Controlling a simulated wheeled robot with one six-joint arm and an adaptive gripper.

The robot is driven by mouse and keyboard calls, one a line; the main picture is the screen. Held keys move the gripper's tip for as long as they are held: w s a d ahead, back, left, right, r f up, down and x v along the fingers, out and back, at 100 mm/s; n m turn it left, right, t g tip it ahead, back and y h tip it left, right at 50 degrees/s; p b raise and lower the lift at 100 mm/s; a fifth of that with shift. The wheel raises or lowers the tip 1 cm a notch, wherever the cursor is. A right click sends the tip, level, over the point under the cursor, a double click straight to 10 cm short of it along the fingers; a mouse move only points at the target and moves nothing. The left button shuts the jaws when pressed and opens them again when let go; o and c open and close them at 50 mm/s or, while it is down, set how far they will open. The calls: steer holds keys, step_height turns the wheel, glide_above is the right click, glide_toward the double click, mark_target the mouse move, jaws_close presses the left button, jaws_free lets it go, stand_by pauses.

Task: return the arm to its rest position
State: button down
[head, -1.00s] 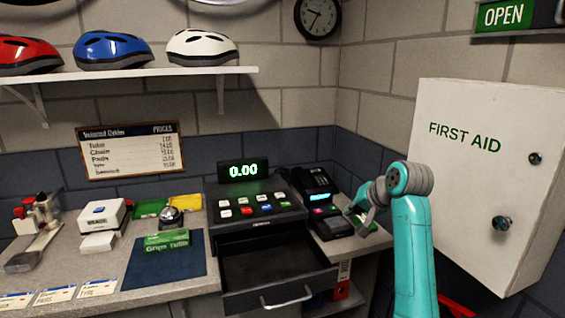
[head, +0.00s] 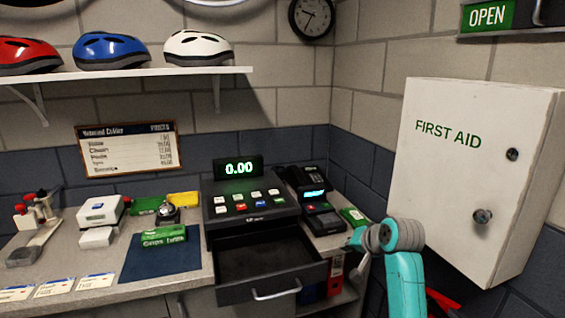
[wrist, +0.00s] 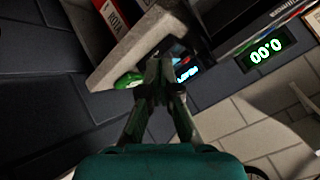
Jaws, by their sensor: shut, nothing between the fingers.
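My teal arm rises at the lower right of the head view, with its wrist bent to the left. My gripper (head: 358,240) is at the right end of the counter, beside the open till drawer, partly hidden by my own wrist. In the wrist view my gripper (wrist: 160,90) shows its two fingers closed together at the tips, with nothing between them. It is in free space, pointing toward the counter edge.
The cash register (head: 250,208) has its drawer (head: 262,270) open and sticking out. A card terminal (head: 318,215) and a green item (head: 354,216) are on the counter's right end. The first aid cabinet (head: 465,180) hangs close on the right. Binders (head: 336,272) stand below.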

steer(key=s+f+t+h, duration=0.1)
steer(key=s+f, duration=0.8)
steer(key=f, duration=0.3)
steer(key=s+f+t, duration=0.1)
steer(key=s+f, duration=0.7)
steer(key=f, duration=0.3)
steer(key=s+f+h, duration=0.1)
steer(key=s+f, duration=0.4)
steer(key=s, duration=0.6)
steer(key=s+r+n+t+h, duration=0.1)
steer(key=s+r+n+t, duration=0.1)
steer(key=s, duration=2)
steer(key=s+r+n+t, duration=0.1)
steer(key=s+r+n, duration=0.1)
steer(key=s+r, duration=0.9)
steer(key=s, duration=0.3)
steer(key=shift+s+r+t, duration=0.2)
steer(key=shift+r+t, duration=0.05)
steer(key=shift+t, duration=0.05)
